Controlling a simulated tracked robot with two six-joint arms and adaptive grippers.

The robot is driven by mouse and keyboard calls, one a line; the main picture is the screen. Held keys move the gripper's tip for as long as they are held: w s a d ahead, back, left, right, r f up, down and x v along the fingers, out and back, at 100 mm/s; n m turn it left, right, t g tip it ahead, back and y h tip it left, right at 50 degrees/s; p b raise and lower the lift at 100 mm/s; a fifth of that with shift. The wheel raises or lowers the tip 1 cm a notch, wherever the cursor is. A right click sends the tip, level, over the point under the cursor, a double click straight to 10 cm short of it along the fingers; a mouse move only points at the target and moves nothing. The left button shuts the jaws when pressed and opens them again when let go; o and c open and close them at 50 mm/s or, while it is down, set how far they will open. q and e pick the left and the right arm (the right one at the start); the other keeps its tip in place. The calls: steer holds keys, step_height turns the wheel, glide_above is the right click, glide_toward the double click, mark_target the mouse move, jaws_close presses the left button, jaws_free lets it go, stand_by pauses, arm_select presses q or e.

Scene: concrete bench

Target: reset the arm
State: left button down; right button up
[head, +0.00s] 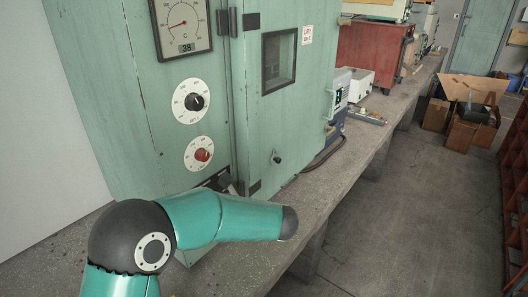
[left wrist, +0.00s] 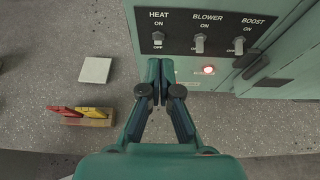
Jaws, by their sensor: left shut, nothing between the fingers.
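My left arm comes in low at the left of the head view and bends across to the right in front of the green oven cabinet (head: 150,110). Its gripper is hidden there behind the arm. In the left wrist view my left gripper (left wrist: 161,82) is shut and empty, its fingertips close in front of the lower edge of the switch panel (left wrist: 180,45). The panel bears the HEAT switch (left wrist: 158,40), the BLOWER switch (left wrist: 199,44) and the BOOST switch (left wrist: 239,46). A red lamp (left wrist: 208,69) glows below them. My right gripper is in neither view.
In the left wrist view, a pale square plate (left wrist: 95,70) and a tan block (left wrist: 73,123) with red and yellow pieces (left wrist: 95,112) lie on the bench left of the gripper. Instruments and a red cabinet (head: 370,55) stand farther along the bench.

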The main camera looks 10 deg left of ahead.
arm_select(q)
steer(key=s+d+f+n+g+h, duration=0.1)
steer(key=s+f+g+h, duration=0.15)
steer(key=f, duration=0.45)
steer(key=s+d+f+g+h, duration=0.1)
steer(key=s+f+h, duration=0.15)
steer(key=f, duration=0.55)
steer(key=s+d+f+n+h, duration=0.5)
steer(key=s+f+n, duration=0.4)
steer(key=s+n, duration=0.2)
steer(key=s+d+f+n+g+h, duration=0.1)
steer(key=s+d+f+n+h, duration=0.4)
steer(key=n, duration=0.8)
steer(key=shift+s+d+f+h, duration=0.4)
steer(key=shift+s+d+f, duration=0.6)
steer(key=shift+s+f, duration=1.6)
steer(key=shift+s+r, duration=0.3)
